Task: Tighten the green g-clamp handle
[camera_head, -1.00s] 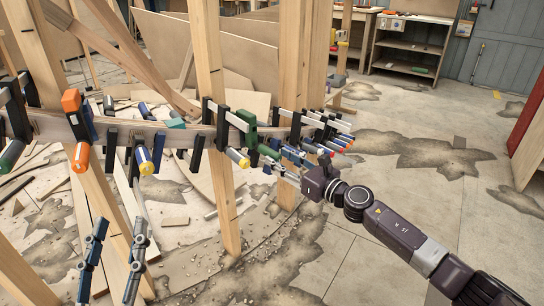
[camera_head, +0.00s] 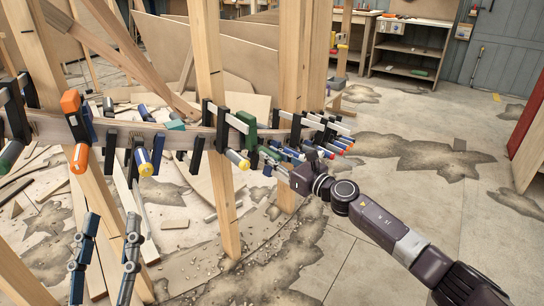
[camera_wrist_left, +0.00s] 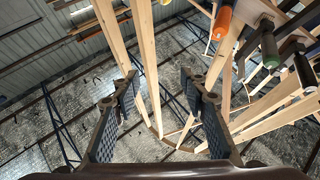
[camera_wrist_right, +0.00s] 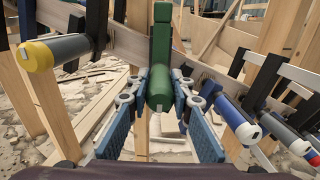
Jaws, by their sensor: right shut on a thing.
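The green g-clamp (camera_head: 248,128) sits on the curved wooden stringer, right of the middle upright post. Its green handle (camera_wrist_right: 160,90) points toward me in the right wrist view, between the two blue-padded fingers. My right gripper (camera_wrist_right: 160,86) is shut on this handle, one finger on each side. In the head view the right gripper (camera_head: 274,168) is small and partly lost among the clamp handles. My left gripper (camera_head: 111,218) is open and empty, low at the left below the stringer. Its spread fingers also show in the left wrist view (camera_wrist_left: 163,85).
The curved stringer (camera_head: 175,131) carries several other clamps. A yellow-ended handle (camera_wrist_right: 52,52) is left of the green one, and blue handles (camera_wrist_right: 238,120) stand close on its right. Wooden posts (camera_head: 210,70) rise behind. The floor at right is open.

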